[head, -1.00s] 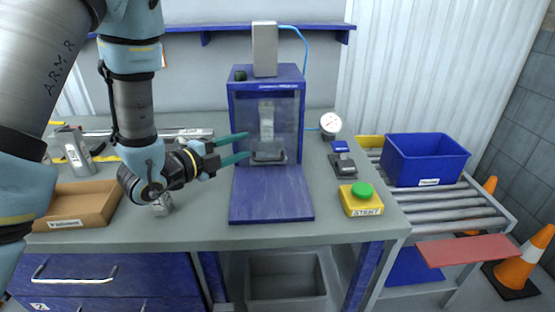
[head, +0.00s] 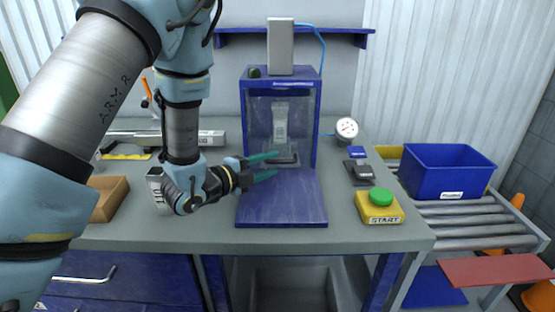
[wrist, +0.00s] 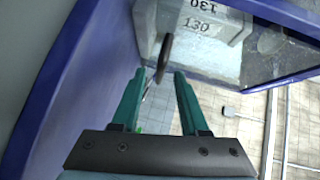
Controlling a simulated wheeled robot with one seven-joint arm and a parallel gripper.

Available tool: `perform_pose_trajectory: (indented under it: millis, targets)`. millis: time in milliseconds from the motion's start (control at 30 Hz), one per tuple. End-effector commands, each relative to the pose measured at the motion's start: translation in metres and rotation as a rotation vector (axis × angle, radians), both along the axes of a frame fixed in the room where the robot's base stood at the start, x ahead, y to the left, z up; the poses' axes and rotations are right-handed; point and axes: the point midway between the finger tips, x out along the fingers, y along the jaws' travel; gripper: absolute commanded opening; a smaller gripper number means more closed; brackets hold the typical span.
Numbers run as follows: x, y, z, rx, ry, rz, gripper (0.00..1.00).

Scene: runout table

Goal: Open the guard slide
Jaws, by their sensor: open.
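The blue press housing (head: 318,130) stands on the bench, with a see-through guard slide (head: 300,115) across its front opening. A dark bar (head: 286,158), which looks like the guard's handle, is low on the front. My gripper (head: 272,165) is open at the lower left of the guard, its green fingers pointing right. In the wrist view my gripper (wrist: 165,74) has a dark upright piece (wrist: 164,56) just beyond and between its fingertips. I cannot tell whether they touch. Behind the guard is a grey block (wrist: 195,40) marked 130.
A yellow START box (head: 382,212) with a green button, a dial gauge (head: 346,129) and a blue crate (head: 447,172) on rollers are to the right. A cardboard tray (head: 108,200) is at the left. The blue plate (head: 282,205) before the press is bare.

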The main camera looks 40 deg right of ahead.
Motion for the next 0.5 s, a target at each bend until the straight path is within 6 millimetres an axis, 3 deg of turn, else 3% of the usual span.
perform_pose_trajectory:
  millis: [200, 500]
  targets:
    - [0.002, -0.027, -0.002, 0.000, -0.001, -0.002, 0.44]
    - [0.003, -0.032, -0.005, 0.000, 0.000, 0.000, 0.44]
